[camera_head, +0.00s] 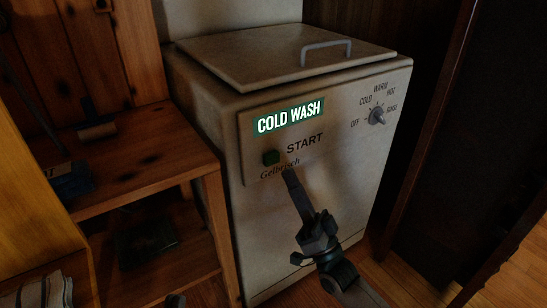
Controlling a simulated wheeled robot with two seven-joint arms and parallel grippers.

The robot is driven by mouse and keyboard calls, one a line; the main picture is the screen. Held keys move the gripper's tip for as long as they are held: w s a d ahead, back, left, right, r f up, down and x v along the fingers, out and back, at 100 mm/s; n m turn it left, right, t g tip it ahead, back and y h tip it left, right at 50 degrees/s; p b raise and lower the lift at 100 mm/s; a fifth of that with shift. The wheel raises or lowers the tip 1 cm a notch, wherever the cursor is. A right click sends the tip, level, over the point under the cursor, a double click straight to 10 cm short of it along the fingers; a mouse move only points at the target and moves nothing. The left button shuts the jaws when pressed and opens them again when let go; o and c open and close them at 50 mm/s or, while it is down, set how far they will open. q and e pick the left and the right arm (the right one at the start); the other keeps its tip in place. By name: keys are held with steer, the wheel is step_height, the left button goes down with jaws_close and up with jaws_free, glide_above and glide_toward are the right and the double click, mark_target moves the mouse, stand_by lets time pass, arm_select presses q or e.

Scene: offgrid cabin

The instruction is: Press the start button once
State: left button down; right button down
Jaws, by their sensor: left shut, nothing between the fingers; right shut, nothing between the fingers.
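My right gripper (289,174) comes up from the lower right, shut and empty. Its tip is just below and right of the button and looks apart from it; the exact depth gap is hard to tell. The button is not covered. A lit display (290,116) above it reads COLD WASH. Only the tip of my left gripper (175,300) shows at the bottom edge, shut and far from the button.
A dial (376,116) marked off, cold, warm, hot and rinse is at the panel's right. The machine's lid (270,55) is closed, with a grey handle (326,50). A wooden shelf (150,163) stands close on the left. A dark upright panel is at the right.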

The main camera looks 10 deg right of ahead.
arm_select(q)
steer(key=shift+r, duration=0.4)
arm_select(e)
steer(key=shift+s+d, duration=0.2)
steer(key=shift+s, duration=0.3)
steer(key=shift+s+d, duration=0.15)
steer(key=shift+s, duration=0.35)
